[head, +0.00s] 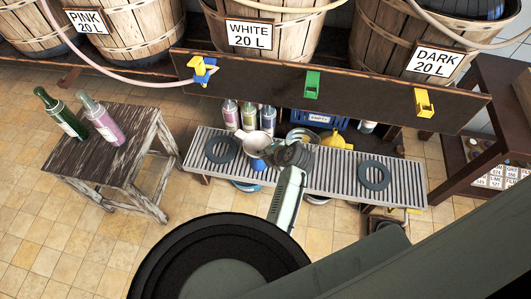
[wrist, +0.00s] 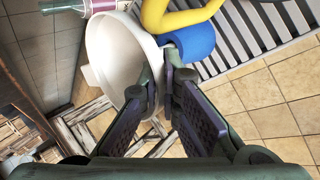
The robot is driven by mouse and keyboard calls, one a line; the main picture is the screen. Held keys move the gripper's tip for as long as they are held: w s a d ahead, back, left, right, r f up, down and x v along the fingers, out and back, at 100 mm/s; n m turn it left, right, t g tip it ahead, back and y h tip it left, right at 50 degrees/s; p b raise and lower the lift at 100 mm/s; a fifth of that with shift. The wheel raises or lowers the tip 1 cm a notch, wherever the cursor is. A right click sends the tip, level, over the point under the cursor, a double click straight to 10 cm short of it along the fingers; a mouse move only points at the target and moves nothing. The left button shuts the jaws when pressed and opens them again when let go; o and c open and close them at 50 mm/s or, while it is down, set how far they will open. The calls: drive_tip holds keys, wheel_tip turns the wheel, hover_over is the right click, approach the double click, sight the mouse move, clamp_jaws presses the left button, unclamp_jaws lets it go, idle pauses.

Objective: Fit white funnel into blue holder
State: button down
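The white funnel (head: 258,142) is over the slatted bench, left of my gripper (head: 283,154). In the wrist view the funnel (wrist: 108,52) fills the upper left, mouth tilted towards the camera. My gripper (wrist: 162,72) shows there with its fingertips close together at the funnel's rim, one on either side of the wall, so it looks shut on it. The blue holder (head: 196,65) is fixed to the left part of the dark board, with a yellow part in it at the pink hose's end. Whether the funnel touches the bench cannot be told.
Green (head: 312,85) and yellow (head: 424,102) holders sit farther right on the board. The bench (head: 337,171) carries dark rings. A blue cylinder (wrist: 190,41) with a yellow curved part lies beside the funnel. Bottles stand below the board and on the stool (head: 105,148).

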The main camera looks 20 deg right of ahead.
drive_tip(key=shift+f+b, duration=0.95)
drive_tip(key=shift+f, duration=0.2)
drive_tip(key=shift+r, duration=0.1)
drive_tip(key=c, duration=1.7)
unclamp_jaws()
drive_tip(key=v, duration=1.2)
